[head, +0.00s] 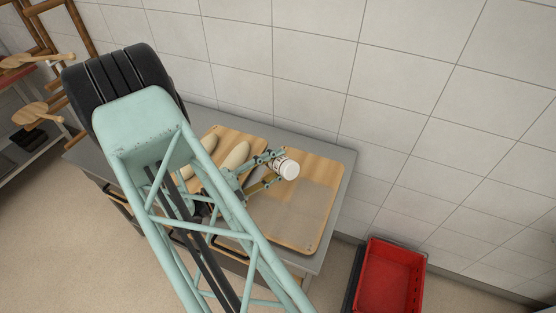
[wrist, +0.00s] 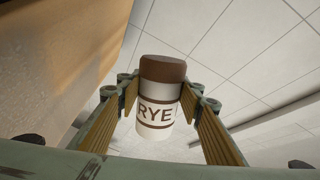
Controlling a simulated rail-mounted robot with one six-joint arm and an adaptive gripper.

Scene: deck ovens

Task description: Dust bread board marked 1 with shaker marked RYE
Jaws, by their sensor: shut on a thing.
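The white shaker (head: 289,170) with brown bands is held in my gripper (head: 268,170) above a wooden board. In the wrist view the shaker (wrist: 158,115) shows a brown cap and the word RYE between the two jaws of my gripper (wrist: 160,112). The shaker looks tipped over, with a white end showing in the head view. The left wooden board (head: 249,135) carries pale loaves and is partly hidden by my arm. No board number can be read.
Both boards lie on a grey table (head: 342,170) against a tiled wall (head: 420,80). A red crate (head: 390,275) stands at the table's right. A shelf with wooden paddles (head: 35,115) is at the far left.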

